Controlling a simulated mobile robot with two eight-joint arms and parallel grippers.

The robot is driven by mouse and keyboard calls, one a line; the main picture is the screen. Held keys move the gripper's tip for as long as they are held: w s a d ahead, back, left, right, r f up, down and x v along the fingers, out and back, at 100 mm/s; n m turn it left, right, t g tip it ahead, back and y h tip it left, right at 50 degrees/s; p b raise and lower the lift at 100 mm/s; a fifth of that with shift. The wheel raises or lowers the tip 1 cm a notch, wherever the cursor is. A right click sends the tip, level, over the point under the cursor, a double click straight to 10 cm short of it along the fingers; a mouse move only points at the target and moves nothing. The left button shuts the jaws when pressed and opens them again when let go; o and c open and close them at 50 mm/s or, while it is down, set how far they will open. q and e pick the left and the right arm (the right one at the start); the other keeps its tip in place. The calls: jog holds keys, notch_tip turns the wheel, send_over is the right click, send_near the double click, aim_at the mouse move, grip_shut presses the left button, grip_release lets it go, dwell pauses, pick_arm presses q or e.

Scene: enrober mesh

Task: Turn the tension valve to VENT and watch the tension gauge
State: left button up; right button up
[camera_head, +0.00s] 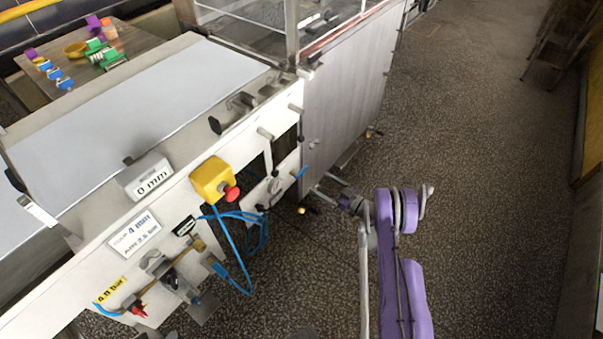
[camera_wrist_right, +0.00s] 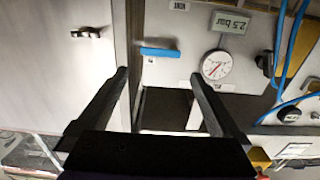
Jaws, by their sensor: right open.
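The tension valve shows as a blue lever (camera_wrist_right: 160,52) on a pale panel in the right wrist view, lying level in that picture. In the head view the lever (camera_head: 300,173) sits low on the machine's side. The round tension gauge (camera_wrist_right: 217,65) is beside it, with a red needle; its exact reading is too small to tell. My right gripper (camera_wrist_right: 159,75) is open and empty, its fingers pointing towards the lever, apart from it. The gripper (camera_head: 322,191) is right of the panel in the head view. My left gripper is out of view.
A "2.5 bar" tag (camera_wrist_right: 230,22) appears upside down by the gauge. A small label (camera_wrist_right: 180,5) is near the lever, hard to read. Blue hoses (camera_head: 238,250) hang below a yellow box with a red button (camera_head: 212,180). The speckled floor (camera_head: 480,170) at right is clear.

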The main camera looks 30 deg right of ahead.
aim_at(303, 172)
jog(key=x, duration=0.8)
jog(key=shift+w+a, duration=0.2)
jog(key=shift+w, duration=0.15)
jog(key=c, duration=1.1)
jog(key=shift+o, duration=0.2)
jog(key=shift+f+m+b, duration=0.35)
jog(key=shift+m+b, duration=0.65)
jog(key=shift+m, duration=0.15)
jog(key=shift+f+m+b, duration=0.35)
jog(key=shift+m+b, duration=0.65)
jog(key=shift+m, duration=0.15)
jog(key=m+b, duration=0.1)
jog(key=m, duration=0.1)
jog(key=f+m+b, duration=0.1)
jog(key=m+b, duration=0.1)
jog(key=shift+s+a, duration=0.1)
jog(key=shift+a, duration=0.05)
jog(key=shift+s+a+f+m+b, duration=0.2)
jog(key=shift+m+b, duration=0.55)
jog(key=shift+m, duration=0.8)
jog(key=shift+a+f+m+b, duration=0.1)
jog(key=shift+a+m+b, duration=0.2)
jog(key=shift+m+b, duration=0.85)
jog(key=shift+s+a+f+m+b, duration=0.1)
jog(key=shift+a+m+b, duration=0.2)
jog(key=shift+m, duration=1.7)
